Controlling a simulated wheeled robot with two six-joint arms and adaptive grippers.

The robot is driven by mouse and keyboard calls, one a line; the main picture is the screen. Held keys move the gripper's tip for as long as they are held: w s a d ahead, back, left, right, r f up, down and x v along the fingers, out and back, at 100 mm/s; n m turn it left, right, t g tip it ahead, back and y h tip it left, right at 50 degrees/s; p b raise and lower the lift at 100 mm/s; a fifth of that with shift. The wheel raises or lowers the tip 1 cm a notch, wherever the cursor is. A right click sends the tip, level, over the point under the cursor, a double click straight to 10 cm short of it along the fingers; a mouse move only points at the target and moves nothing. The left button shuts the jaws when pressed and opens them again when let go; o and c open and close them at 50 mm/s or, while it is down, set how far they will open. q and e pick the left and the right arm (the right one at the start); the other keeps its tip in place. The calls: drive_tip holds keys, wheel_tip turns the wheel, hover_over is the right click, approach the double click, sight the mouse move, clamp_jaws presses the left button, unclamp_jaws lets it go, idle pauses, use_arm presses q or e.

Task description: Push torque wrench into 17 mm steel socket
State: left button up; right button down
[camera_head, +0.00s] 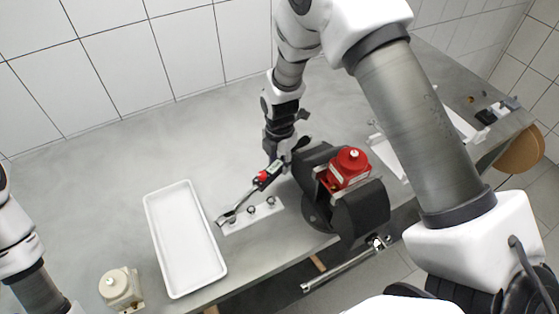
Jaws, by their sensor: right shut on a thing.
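My right gripper (278,152) is shut on the torque wrench (263,182), which has a dark handle with red and blue parts and a silver shaft. The wrench slants down to the left, its head at the left end of a white socket strip (264,215). Several small dark-topped sockets stand along this strip. The wrench head covers the leftmost place, so I cannot tell which socket is there or whether the head is seated in it. Part of my left arm shows at the left edge; its gripper is out of view.
An empty white tray (149,212) lies left of the strip. A beige pump part (121,287) stands at the front left. A red pump (349,167) sits in a dark vise (362,212) close to the right. Open table lies behind the tray.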

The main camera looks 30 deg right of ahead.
drive_tip(key=shift+f+b, duration=0.4)
drive_tip(key=shift+f, duration=0.5)
idle(0.6)
idle(0.5)
drive_tip(key=shift+s+f, duration=0.1)
drive_tip(key=shift+f, duration=0.15)
idle(0.7)
drive_tip(key=shift+a, duration=0.1)
idle(0.5)
